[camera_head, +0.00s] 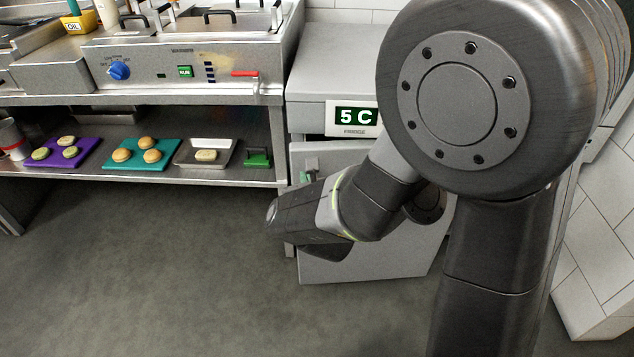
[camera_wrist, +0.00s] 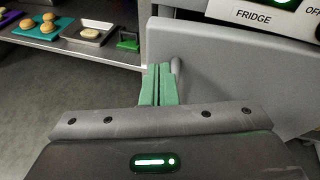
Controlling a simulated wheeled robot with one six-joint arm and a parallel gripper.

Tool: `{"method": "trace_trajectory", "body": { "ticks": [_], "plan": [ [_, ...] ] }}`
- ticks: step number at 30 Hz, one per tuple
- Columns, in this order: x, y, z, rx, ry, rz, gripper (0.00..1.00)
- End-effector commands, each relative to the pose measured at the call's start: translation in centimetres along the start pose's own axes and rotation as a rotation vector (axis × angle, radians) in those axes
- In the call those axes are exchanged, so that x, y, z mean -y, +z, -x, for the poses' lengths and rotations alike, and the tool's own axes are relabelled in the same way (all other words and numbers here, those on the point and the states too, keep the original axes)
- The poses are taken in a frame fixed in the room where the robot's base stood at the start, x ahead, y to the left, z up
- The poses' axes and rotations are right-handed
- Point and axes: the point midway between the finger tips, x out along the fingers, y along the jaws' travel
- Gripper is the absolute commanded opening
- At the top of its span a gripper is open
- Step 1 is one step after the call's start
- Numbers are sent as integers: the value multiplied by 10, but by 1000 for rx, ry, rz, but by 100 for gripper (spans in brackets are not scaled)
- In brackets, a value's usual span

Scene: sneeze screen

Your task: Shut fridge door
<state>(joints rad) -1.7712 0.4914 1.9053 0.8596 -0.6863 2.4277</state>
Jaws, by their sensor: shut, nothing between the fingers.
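The fridge (camera_head: 330,95) is a grey cabinet with a "5 C" display, right of the steel counter. Its grey door (camera_head: 375,255) is below the display, partly hidden by my arm. In the wrist view the door (camera_wrist: 235,75) shows its top edge under the "FRIDGE" label and seems to stand out a little from the body; how far is unclear. A grey handle (camera_wrist: 177,68) is near the door's left edge. My gripper (camera_head: 308,169) has green fingers, shut and empty, at the door's upper left. In the wrist view the fingers (camera_wrist: 158,72) are just left of the handle; contact is unclear.
A steel counter (camera_head: 200,97) with a fryer stands left of the fridge. Its lower shelf holds a purple tray (camera_head: 85,147), a teal tray (camera_head: 170,160) and a grey tray (camera_head: 190,160) with buns or patties. The floor (camera_head: 150,270) in front is clear.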

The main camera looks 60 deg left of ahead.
Motion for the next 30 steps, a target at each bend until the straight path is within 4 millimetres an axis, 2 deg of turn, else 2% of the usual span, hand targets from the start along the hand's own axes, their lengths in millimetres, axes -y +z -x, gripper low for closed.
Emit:
{"method": "trace_trajectory", "body": {
  "ticks": [1,6,12,17,23,30],
  "plan": [
    [-2,-17,3,37,-15,-19,0],
    [3,-28,24,158,-79,-87,0],
    [11,-35,45,254,-131,-146,0],
    [14,-34,51,282,-147,-166,0],
    [19,-28,33,283,-153,-167,0],
    [28,-16,-16,283,-153,-167,0]
  ]
}}
